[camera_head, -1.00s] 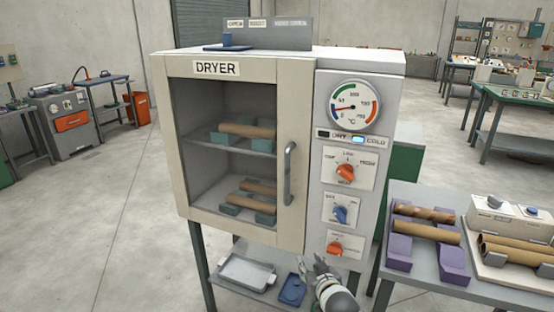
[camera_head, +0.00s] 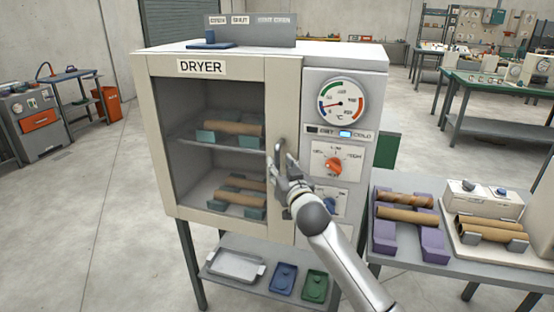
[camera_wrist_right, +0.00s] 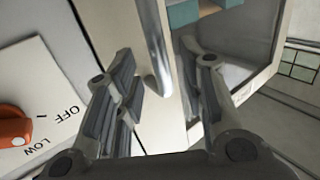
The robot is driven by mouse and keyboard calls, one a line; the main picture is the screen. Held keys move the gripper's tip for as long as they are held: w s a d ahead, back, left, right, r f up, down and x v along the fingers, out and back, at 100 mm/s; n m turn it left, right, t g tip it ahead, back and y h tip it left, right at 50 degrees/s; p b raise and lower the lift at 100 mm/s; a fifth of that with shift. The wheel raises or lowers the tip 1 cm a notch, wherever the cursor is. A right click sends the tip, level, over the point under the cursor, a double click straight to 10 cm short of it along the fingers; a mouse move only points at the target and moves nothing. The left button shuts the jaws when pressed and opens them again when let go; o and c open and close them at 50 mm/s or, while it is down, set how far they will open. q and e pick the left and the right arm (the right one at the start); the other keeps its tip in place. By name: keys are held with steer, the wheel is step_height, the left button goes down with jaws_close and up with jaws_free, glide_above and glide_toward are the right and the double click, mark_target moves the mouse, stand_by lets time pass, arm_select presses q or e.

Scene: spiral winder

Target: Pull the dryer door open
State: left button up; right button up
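The dryer (camera_head: 340,60) is a cream and grey cabinet on legs. Its glazed door (camera_head: 285,100) looks shut; cardboard tubes on teal supports show through the glass. The upright metal handle (camera_head: 278,150) is at the door's right edge, and its lower part is hidden by my right gripper (camera_head: 283,172). In the right wrist view, the handle (camera_wrist_right: 154,45) lies between the two spread fingers of my right gripper (camera_wrist_right: 157,65). The fingers are open, and a gap shows on either side of the bar. My left gripper is not in view.
A dial (camera_head: 340,102) and knobs (camera_head: 333,166) sit right of the door, close to my right arm. A side table (camera_head: 430,258) with tubes on purple supports stands at the right. Trays (camera_head: 236,264) lie on the shelf below. The floor left of the dryer is clear.

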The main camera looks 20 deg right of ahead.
mark_target(278, 162)
steer(key=shift+w, duration=1.95)
jaws_close()
